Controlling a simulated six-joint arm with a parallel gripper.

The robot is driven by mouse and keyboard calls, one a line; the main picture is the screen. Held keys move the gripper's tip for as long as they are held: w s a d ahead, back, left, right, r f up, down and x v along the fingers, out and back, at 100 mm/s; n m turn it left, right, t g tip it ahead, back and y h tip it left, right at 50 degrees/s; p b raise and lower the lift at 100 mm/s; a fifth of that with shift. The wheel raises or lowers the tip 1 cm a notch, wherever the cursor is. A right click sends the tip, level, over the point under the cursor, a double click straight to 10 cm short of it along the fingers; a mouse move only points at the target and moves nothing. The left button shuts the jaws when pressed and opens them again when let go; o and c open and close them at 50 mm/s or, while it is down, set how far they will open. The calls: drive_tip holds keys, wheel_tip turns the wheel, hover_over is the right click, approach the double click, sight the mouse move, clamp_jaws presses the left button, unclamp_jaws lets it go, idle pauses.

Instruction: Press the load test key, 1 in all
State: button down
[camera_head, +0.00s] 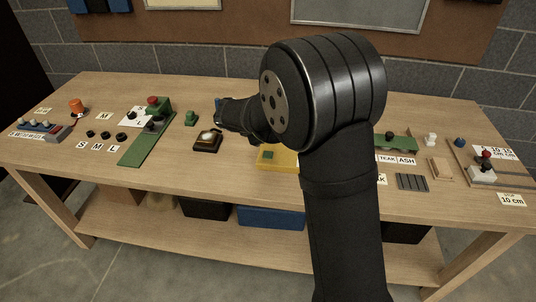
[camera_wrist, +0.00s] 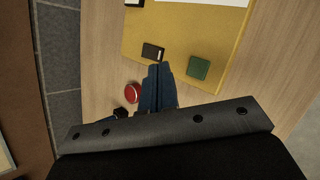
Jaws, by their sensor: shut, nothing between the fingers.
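My gripper (camera_wrist: 153,70) shows in the wrist view with its two dark blue fingers together and nothing between them. Its tips are close to a small black key-like block (camera_wrist: 152,52) at the edge of a yellow board (camera_wrist: 190,30); contact cannot be told. A green square block (camera_wrist: 199,67) sits on the board to the right of the tips. A red round button (camera_wrist: 132,93) is left of the fingers. No label is readable, so I cannot tell which part is the load test key.
A black box with a lit top (camera_head: 207,140) stands left of the yellow board on the wooden bench (camera_head: 95,170). A green base with a red knob (camera_head: 152,101) stands farther left. Label cards, a grey ribbed pad (camera_head: 412,182) and small blocks lie right of my arm.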

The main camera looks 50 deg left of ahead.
sight(266, 156)
drive_tip(key=shift+f, duration=3.5)
drive_tip(key=shift+f, duration=0.4)
drive_tip(key=shift+f, duration=0.35)
drive_tip(key=shift+r, duration=0.8)
drive_tip(key=shift+r, duration=2.5)
